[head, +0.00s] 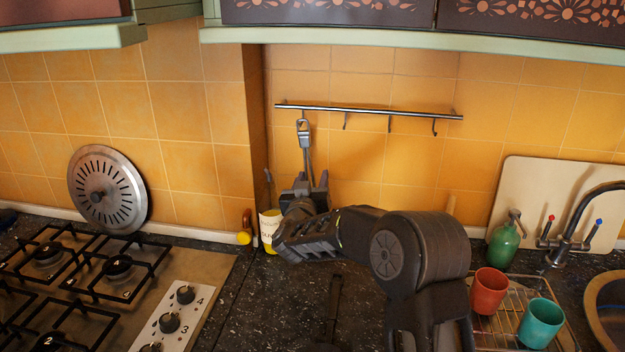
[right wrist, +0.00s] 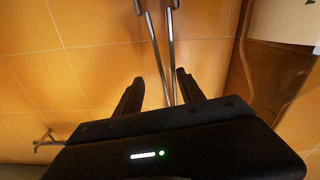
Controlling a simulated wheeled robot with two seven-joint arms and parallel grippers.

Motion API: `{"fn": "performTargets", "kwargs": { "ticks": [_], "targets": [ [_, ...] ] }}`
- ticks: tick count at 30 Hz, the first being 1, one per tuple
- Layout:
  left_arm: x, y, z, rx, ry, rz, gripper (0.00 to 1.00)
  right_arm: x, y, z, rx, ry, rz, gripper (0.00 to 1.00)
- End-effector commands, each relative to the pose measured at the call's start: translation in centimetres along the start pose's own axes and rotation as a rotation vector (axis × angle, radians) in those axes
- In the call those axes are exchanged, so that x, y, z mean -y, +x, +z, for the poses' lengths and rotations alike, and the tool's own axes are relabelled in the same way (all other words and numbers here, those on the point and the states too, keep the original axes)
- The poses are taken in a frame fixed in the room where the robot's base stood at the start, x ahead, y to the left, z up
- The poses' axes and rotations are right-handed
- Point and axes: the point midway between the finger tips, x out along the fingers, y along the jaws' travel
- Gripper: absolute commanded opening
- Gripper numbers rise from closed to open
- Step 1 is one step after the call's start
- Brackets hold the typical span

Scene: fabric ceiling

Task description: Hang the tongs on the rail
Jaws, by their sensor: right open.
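The metal tongs (head: 307,150) hang upright at the left end of the rail (head: 370,111), their looped top at the leftmost hook; the exact contact is too small to tell. My right gripper (head: 311,179) is open below the rail, at the lower part of the tongs. In the right wrist view the thin arms of the tongs (right wrist: 159,60) run between the two spread fingers of the gripper (right wrist: 158,88), with gaps visible beside them. The lower ends of the tongs are hidden in the head view. My left gripper is out of view.
Several free hooks (head: 389,123) hang along the rail. A gas hob (head: 90,275) is at left. A green bottle (head: 504,246), a red cup (head: 488,291) and a teal cup (head: 540,322) stand at right.

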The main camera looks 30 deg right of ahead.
Motion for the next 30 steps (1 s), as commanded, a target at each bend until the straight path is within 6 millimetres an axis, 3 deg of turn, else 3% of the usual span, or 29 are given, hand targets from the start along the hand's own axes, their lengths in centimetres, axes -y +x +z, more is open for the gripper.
{"fn": "performTargets", "kwargs": {
  "ticks": [7,19,30],
  "targets": [
    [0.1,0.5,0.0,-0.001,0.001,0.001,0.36,0.1,-1.4,0.1,0.000,0.001,-0.001,0.46],
    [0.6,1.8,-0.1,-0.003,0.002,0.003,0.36,0.1,-7.3,0.1,-0.001,0.001,-0.001,0.46],
    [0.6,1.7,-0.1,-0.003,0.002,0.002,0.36,0.0,-7.8,0.0,0.000,0.000,0.000,0.46]
  ]
}}
